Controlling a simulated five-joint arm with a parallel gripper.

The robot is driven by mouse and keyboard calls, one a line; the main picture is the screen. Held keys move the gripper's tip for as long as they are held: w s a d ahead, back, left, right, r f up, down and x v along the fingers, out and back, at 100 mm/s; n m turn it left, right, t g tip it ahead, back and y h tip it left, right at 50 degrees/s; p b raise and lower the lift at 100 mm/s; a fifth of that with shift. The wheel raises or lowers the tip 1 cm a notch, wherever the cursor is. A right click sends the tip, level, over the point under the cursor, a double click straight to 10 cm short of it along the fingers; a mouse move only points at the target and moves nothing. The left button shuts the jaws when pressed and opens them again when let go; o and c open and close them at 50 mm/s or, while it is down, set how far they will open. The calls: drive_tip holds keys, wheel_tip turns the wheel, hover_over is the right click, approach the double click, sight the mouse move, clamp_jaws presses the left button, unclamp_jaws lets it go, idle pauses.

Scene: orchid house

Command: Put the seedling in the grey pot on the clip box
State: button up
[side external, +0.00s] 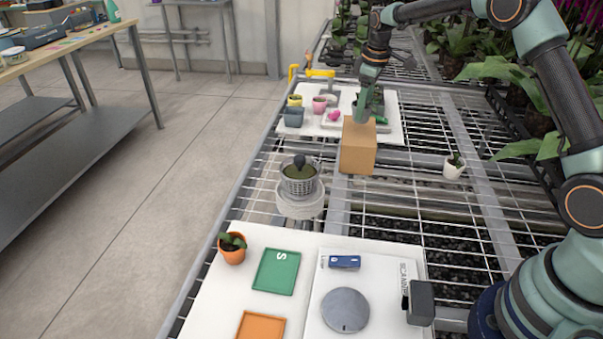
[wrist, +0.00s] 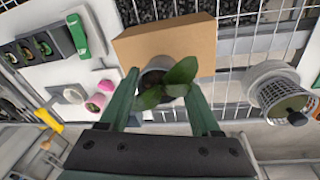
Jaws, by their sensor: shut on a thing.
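My gripper (wrist: 163,100) is shut on a grey pot (wrist: 151,67) that holds a green-leaved seedling (wrist: 168,87). In the wrist view, the pot overlaps one long edge of a plain brown box (wrist: 185,40), the likely clip box. In the side view, my gripper (side external: 361,112) points down at the top of the brown box (side external: 357,150), which stands upright on the wire bench. The held pot is not clear in that view, and I cannot tell whether it touches the box.
A mesh basket pot (side external: 299,180) stands on a round pedestal near the box. A white potted plant (side external: 454,166) is to the right. Behind is a white board with small pots, including a pink one (side external: 319,105). A terracotta pot (side external: 232,252) and green tray (side external: 277,272) are in front.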

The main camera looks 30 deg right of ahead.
drive_tip(key=shift+f, duration=1.25)
drive_tip(key=shift+f, duration=0.1)
drive_tip(key=o, duration=1.4)
